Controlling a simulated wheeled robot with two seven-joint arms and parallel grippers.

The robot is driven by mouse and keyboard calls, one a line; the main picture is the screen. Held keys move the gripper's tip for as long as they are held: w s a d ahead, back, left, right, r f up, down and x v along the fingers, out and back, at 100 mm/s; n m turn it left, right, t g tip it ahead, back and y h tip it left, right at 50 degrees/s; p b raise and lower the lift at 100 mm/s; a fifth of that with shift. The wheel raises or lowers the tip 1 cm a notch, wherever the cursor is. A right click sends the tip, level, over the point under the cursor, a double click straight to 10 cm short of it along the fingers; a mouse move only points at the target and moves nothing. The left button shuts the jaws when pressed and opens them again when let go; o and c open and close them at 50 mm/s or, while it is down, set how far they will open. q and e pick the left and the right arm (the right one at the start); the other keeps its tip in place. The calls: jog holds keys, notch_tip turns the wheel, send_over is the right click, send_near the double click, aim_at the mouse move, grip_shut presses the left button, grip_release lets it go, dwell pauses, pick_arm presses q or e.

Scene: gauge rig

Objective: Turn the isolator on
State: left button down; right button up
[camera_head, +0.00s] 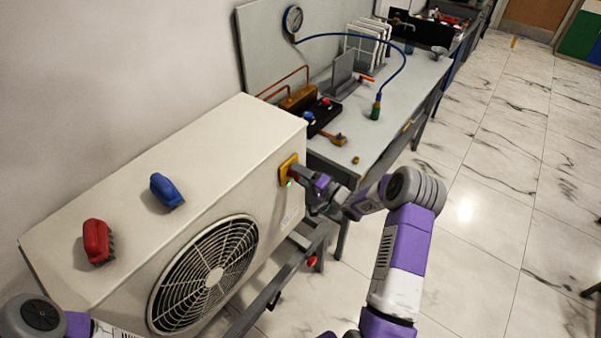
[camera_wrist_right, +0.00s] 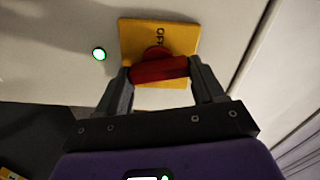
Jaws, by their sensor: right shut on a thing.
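The isolator is a yellow plate (camera_head: 288,170) on the front face of the white outdoor unit, near its right end. In the right wrist view the plate (camera_wrist_right: 185,38) carries dark lettering, partly covered, that seems to include "OFF". A red handle (camera_wrist_right: 160,70) sits on the plate. My right gripper (camera_wrist_right: 160,75) is shut on the red handle, one finger at each end. In the head view my right gripper (camera_head: 305,177) reaches the plate from the right and hides the handle. A green light (camera_wrist_right: 99,54) glows beside the plate. My left gripper is out of view.
Behind stands a grey bench (camera_head: 385,125) with a pressure gauge (camera_head: 292,19) and blue hose (camera_head: 350,37). The floor at right is clear.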

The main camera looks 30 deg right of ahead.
jog(key=shift+m+p, duration=0.4)
jog(key=shift+m, duration=0.9)
jog(key=shift+f+m, duration=0.1)
jog(key=shift+m, duration=0.2)
jog(key=o, duration=1)
jog(key=shift+o, duration=0.2)
jog(key=shift+s, duration=0.1)
jog(key=v, duration=0.7)
jog(key=shift+s, duration=0.2)
